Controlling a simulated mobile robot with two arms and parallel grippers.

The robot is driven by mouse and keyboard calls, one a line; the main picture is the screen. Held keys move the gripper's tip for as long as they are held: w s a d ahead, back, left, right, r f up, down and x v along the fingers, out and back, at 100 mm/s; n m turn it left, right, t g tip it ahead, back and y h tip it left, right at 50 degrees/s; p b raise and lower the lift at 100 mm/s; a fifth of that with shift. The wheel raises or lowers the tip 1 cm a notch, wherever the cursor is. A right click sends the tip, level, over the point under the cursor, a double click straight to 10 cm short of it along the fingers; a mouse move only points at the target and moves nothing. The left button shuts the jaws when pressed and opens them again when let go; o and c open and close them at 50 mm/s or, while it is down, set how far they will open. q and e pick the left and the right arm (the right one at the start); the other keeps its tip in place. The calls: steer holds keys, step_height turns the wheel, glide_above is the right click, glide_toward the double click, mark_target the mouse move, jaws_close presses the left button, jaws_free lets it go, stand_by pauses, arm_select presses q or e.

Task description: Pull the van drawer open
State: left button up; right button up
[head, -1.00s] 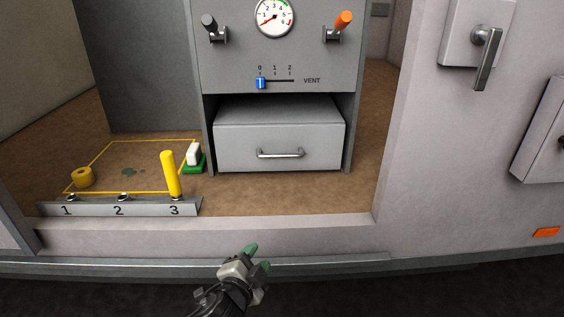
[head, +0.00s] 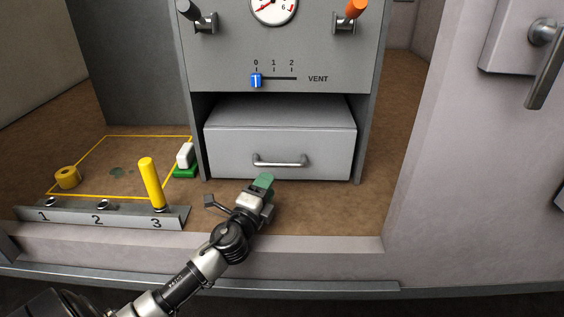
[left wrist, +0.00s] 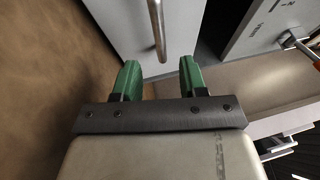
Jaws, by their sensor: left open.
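The grey van drawer (head: 240,150) sits under the control panel, its front face showing a horizontal metal bar handle (head: 280,163). It looks shut or nearly so within its housing. My left gripper (head: 265,181) is just below and in front of the handle in the head view. In the left wrist view its two green fingers (left wrist: 158,76) are apart with nothing between them. The drawer handle (left wrist: 158,30) shows there just beyond the fingertips, roughly in line with the gap, with the drawer front (left wrist: 125,30) behind it. My right gripper is not in view.
Above are a blue slider (head: 256,80) and an orange-tipped lever (head: 356,9). The floor before the drawer is clear.

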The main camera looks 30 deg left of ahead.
mark_target(280, 164)
arm_select(q)
steer(key=x, duration=0.8)
steer(key=shift+w, duration=0.35)
jaws_close()
